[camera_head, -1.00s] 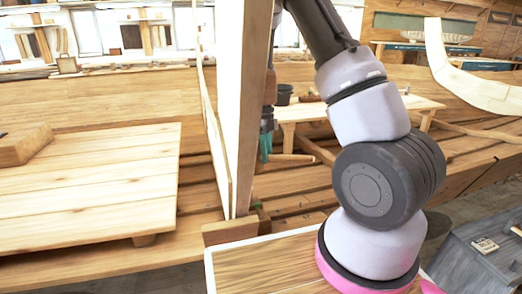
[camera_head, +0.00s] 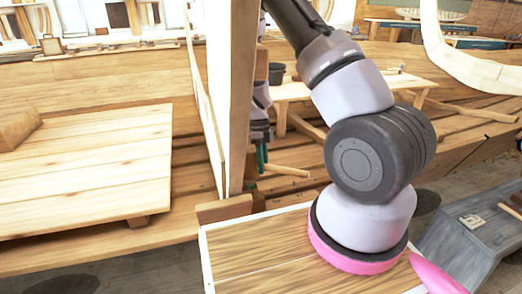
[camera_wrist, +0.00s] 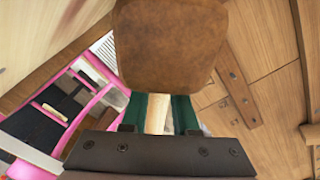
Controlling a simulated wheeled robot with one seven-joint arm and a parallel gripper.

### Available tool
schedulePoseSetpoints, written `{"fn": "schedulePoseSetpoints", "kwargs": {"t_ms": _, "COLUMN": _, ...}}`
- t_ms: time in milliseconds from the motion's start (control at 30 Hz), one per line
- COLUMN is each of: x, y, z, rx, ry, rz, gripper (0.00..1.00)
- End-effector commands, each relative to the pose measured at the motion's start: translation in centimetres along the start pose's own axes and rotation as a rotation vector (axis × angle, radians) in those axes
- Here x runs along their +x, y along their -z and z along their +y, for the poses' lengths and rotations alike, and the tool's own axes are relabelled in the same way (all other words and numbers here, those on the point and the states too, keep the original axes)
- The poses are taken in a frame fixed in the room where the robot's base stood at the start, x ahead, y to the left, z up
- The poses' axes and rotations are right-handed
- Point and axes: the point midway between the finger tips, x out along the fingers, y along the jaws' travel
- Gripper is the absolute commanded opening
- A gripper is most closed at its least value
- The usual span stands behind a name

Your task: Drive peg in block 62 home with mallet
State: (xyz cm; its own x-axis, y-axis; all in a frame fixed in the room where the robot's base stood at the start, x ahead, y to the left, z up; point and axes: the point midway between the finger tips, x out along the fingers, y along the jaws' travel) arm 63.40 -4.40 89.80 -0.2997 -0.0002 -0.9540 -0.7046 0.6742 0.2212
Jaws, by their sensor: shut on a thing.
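My gripper (camera_head: 262,157), with green fingers, is partly hidden behind a tall upright plank in the head view. In the wrist view its fingers (camera_wrist: 160,112) are closed around the pale handle of a mallet. The mallet's brown head (camera_wrist: 172,45) fills the upper middle of that view, beyond the fingertips. In the head view a thin pale handle (camera_head: 288,171) sticks out to the right of the fingers; the mallet head is hidden there. A wooden block (camera_head: 223,208) sits at the plank's foot. I cannot make out any block number or a peg.
The tall plank (camera_head: 238,100) stands close to my gripper. A low plank platform (camera_head: 90,170) lies at left, with a thick wood piece (camera_head: 15,130) on it. A small bench (camera_head: 335,86) with a dark pot (camera_head: 276,73) stands behind. A grey chest (camera_head: 465,240) is at right.

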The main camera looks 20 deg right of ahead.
Motion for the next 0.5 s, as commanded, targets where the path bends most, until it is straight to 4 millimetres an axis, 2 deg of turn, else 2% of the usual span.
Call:
{"fn": "schedulePoseSetpoints", "kwargs": {"t_ms": 33, "x": -4.4, "y": -0.7, "z": -0.1, "rx": -0.006, "ry": 0.020, "rz": -0.024, "gripper": 0.00}}
{"fn": "schedulePoseSetpoints", "kwargs": {"t_ms": 100, "x": -7.9, "y": -0.6, "z": 0.0, "rx": -0.007, "ry": 0.017, "rz": -0.019, "gripper": 0.00}}
{"fn": "schedulePoseSetpoints", "kwargs": {"t_ms": 500, "x": -7.4, "y": -0.4, "z": 0.0, "rx": -0.005, "ry": 0.008, "rz": -0.008, "gripper": 0.00}}
